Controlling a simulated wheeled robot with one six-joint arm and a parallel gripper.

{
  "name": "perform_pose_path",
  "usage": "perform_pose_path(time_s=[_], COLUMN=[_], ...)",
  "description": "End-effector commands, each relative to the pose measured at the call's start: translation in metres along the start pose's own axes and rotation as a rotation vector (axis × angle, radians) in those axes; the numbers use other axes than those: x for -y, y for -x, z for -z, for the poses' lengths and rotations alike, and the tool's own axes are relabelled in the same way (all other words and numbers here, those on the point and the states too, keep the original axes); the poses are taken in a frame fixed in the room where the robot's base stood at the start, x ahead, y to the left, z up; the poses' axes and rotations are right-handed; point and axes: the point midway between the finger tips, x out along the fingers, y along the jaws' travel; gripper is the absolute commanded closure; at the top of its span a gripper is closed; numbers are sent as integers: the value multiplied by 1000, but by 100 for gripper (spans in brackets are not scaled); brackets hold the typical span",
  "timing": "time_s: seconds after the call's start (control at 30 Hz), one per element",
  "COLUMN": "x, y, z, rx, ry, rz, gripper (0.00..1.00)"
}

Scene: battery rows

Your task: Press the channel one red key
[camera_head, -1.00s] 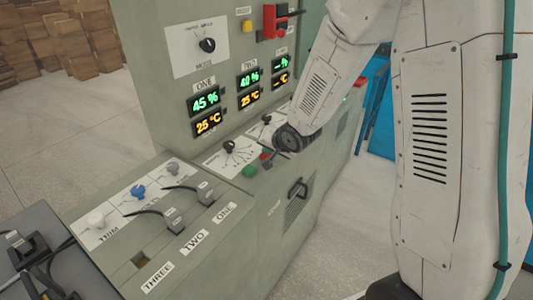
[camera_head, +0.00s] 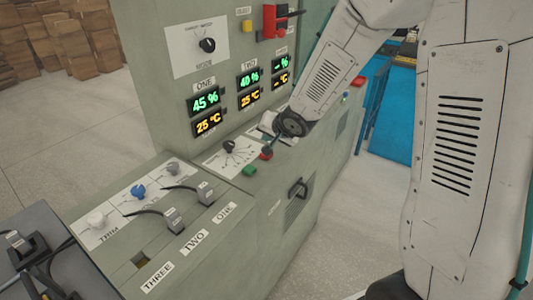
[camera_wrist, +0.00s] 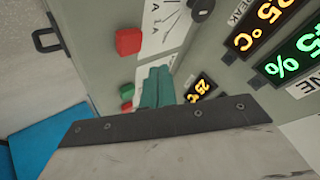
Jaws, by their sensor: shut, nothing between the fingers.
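The channel one panel has a green key (camera_head: 249,170) and a red key (camera_head: 266,155) on the sloping desk top, beside a black knob (camera_head: 229,146). The ONE displays above read 45 % and 25 °C. My gripper (camera_head: 271,146) is shut and empty, its tip just behind and above the red key in the head view. In the wrist view my teal fingers (camera_wrist: 157,87) are together, with a large red key (camera_wrist: 128,41) up and left of the tips. Whether the tips touch the key cannot be told.
In the wrist view a smaller red key (camera_wrist: 127,90) and a green key (camera_wrist: 127,106) lie left of the fingers. A red lever block (camera_head: 272,22) is on the upright panel. Cable plugs (camera_head: 205,193) sit on the desk at left. Boxes (camera_head: 65,35) stand far back.

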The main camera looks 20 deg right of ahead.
Motion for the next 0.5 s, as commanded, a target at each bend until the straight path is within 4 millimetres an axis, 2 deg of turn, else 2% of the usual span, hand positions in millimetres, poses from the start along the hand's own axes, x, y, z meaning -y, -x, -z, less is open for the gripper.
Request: perform_pose_path(time_s=[0.2, 0.5], x=[9, 10], y=[13, 14], z=[9, 10], rx=[0, 0], ry=[1, 0], rz=[-1, -2], gripper=[100, 100])
